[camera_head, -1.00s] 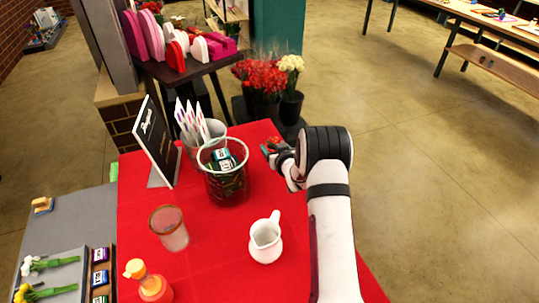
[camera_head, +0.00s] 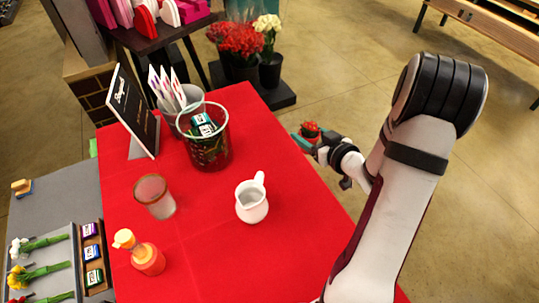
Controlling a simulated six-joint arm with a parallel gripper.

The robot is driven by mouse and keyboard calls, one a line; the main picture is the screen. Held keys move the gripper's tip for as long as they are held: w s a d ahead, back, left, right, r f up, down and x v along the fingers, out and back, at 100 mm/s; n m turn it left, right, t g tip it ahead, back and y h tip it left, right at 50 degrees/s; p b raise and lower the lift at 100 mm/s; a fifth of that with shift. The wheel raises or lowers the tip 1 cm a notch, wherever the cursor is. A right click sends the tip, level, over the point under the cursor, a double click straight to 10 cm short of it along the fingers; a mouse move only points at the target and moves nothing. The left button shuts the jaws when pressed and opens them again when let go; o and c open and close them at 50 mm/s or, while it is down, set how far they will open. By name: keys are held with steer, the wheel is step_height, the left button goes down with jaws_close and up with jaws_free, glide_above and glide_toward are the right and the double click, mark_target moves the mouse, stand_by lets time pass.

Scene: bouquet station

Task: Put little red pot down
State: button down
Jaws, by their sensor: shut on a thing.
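The little red pot (camera_head: 310,131) is small in the head view, a bit of red with green at its top, at the far right edge of the red-covered table (camera_head: 285,205). My gripper (camera_head: 316,141) is shut on it and hides most of its lower part. The pot looks upright. I cannot tell whether its base touches the tabletop or hangs above it, near or past the edge.
A white pitcher (camera_head: 251,204), a glass vase (camera_head: 206,148), a frosted cup (camera_head: 155,197) and an orange bottle (camera_head: 148,260) stand on the table. A black sign (camera_head: 134,110) stands at the left. The cloth right of the vase and pitcher is bare.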

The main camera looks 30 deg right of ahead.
steer(key=w+a+f, duration=0.4)
steer(key=w, duration=0.1)
steer(key=w+a+f, duration=0.2)
steer(key=w+a, duration=0.1)
steer(key=shift+f, duration=0.2)
step_height(320, 180, down, 4)
steer(key=shift+w+a+f, duration=0.1)
steer(key=shift+w, duration=0.05)
steer(key=shift+f, duration=0.1)
steer(key=shift+c, duration=0.2)
jaws_free()
